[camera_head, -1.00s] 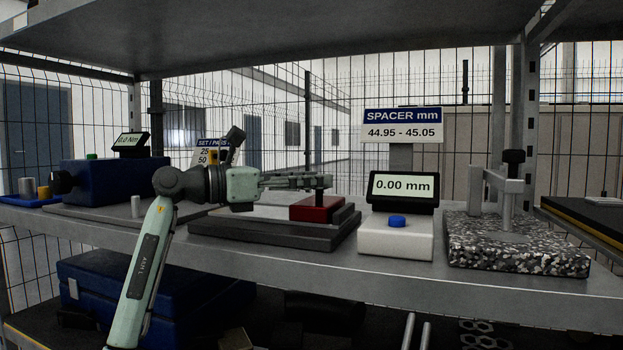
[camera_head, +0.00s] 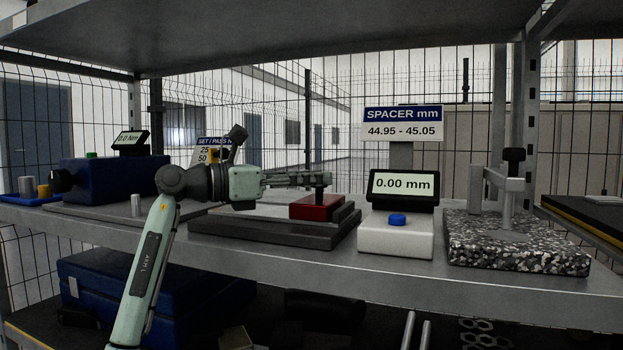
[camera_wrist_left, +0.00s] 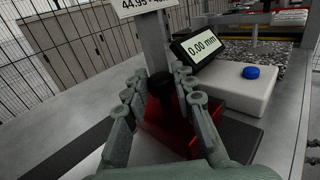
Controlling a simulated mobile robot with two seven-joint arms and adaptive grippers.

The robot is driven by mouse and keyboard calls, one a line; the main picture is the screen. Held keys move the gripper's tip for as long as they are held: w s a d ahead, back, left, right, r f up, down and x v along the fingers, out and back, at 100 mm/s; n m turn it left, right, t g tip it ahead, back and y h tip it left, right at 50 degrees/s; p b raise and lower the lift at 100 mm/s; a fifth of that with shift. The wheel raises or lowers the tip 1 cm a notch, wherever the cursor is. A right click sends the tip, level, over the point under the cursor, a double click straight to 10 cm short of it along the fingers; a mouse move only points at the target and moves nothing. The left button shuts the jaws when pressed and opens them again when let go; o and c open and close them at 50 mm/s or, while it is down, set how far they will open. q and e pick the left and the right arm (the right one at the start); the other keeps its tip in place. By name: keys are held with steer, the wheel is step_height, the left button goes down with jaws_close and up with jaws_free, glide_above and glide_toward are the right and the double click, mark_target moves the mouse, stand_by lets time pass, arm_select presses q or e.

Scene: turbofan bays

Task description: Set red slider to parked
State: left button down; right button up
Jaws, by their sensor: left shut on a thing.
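The red slider (camera_head: 312,208) sits on a dark grey track base (camera_head: 262,231) on the shelf, near the base's right end. It also shows in the left wrist view (camera_wrist_left: 177,132), with a black knob (camera_wrist_left: 161,86) standing up from it. My left gripper (camera_head: 322,180) reaches in from the left over the slider. In the left wrist view its fingers (camera_wrist_left: 161,90) are on both sides of the knob, shut on it. The fingers hide part of the slider. My right gripper is in neither view.
A white gauge block with a blue button (camera_head: 397,221) and a 0.00 mm display (camera_head: 402,187) stands close right of the base. A speckled granite stand (camera_head: 517,245) is further right. A blue torque unit (camera_head: 112,180) stands at the left. An upper shelf hangs overhead.

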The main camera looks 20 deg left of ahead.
arm_select(q)
steer(key=a, duration=0.8)
steer(key=shift+w+a, duration=0.2)
steer(key=shift+a, duration=0.1)
steer(key=a, duration=0.5)
steer(key=shift+a, duration=0.25)
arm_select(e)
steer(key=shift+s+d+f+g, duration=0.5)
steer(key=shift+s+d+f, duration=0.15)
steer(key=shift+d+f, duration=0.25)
arm_select(q)
steer(key=shift+w, duration=0.1)
steer(key=c, duration=1.2)
jaws_free()
steer(key=shift+a, duration=0.2)
steer(key=shift+d, duration=0.1)
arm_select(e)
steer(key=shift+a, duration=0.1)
arm_select(q)
steer(key=v, duration=1.2)
